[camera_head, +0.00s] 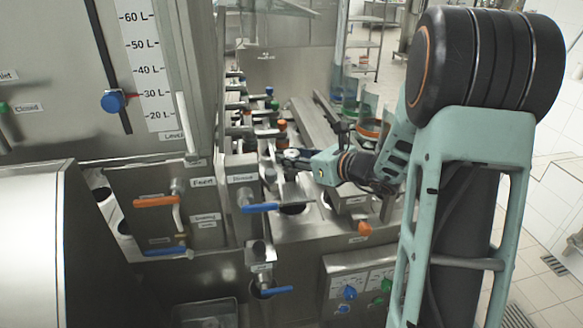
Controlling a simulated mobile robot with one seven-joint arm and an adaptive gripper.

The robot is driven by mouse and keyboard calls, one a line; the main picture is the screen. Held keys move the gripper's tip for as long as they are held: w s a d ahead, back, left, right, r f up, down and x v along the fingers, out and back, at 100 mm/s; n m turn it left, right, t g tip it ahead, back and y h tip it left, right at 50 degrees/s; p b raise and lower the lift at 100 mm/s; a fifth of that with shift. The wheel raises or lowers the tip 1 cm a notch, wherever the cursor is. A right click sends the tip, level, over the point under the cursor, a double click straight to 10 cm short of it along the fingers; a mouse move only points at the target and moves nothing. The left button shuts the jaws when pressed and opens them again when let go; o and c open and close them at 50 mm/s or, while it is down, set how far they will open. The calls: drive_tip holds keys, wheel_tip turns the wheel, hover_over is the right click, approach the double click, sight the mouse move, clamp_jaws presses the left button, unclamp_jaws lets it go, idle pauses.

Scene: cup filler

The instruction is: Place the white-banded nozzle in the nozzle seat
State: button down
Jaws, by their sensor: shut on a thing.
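My gripper (277,155) is at the middle of the view, reaching left from my arm over the steel machine. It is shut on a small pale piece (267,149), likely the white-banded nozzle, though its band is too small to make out. The fingers partly hide it. Several other nozzles stand in a row behind it, among them one with an orange band (282,126) and one with a blue top (269,91).
A blue-handled valve (260,208) is just below my gripper, and an orange lever (157,202) is at the left. A tall steel tank with a level scale (146,62) stands at the back left. A control panel (358,285) with knobs is at the front.

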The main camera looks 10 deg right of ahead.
drive_tip(key=shift+f, duration=1.5)
drive_tip(key=shift+f, duration=0.15)
drive_tip(key=c, duration=1.5)
unclamp_jaws()
drive_tip(key=shift+o, duration=0.2)
drive_tip(key=v, duration=1.2)
drive_tip(key=shift+b, duration=0.35)
